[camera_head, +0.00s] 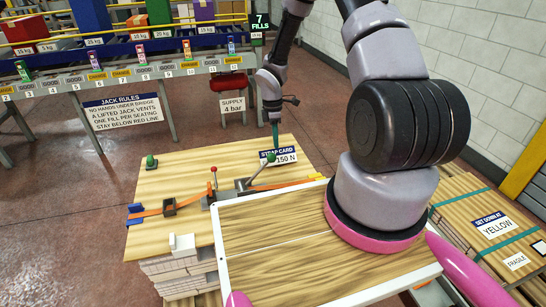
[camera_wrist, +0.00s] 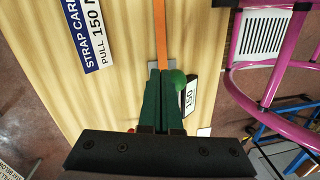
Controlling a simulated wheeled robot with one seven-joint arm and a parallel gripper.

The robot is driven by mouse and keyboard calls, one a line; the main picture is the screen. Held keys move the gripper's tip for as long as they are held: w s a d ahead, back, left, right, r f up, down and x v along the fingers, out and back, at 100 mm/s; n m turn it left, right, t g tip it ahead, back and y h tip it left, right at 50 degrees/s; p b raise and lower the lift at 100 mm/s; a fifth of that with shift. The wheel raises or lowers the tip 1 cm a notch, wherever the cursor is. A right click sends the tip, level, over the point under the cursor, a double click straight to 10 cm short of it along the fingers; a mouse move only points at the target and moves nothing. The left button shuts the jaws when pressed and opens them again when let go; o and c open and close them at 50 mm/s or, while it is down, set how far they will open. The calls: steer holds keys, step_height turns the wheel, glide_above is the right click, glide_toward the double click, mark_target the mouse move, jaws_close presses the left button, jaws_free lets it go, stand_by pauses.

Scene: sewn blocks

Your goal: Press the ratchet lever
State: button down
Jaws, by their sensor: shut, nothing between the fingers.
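The ratchet (camera_head: 243,186) sits on the orange strap (camera_head: 290,184) across the wooden table top. Its lever (camera_head: 260,171) slants up to the right and ends in a green knob (camera_head: 271,157). My gripper (camera_head: 275,147) points down from above with its green fingers shut and empty, its tips right by the knob. In the wrist view the fingers (camera_wrist: 159,84) are together, and the green knob (camera_wrist: 178,77) is just right of their tips. I cannot tell whether they touch.
A red-knobbed lever (camera_head: 213,172) and a separate green knob (camera_head: 150,161) stand to the left. A small display (camera_wrist: 189,97) reads 150. Pink bars (camera_wrist: 238,60) are at the right in the wrist view.

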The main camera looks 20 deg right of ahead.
steer(key=shift+w+a+r, duration=0.1)
steer(key=shift+a+r, duration=0.15)
steer(key=shift+r, duration=0.4)
steer(key=shift+w+a+r, duration=0.1)
steer(key=shift+a+r, duration=0.1)
steer(key=shift+r, duration=0.4)
steer(key=shift+a+r, duration=0.1)
stand_by(0.5)
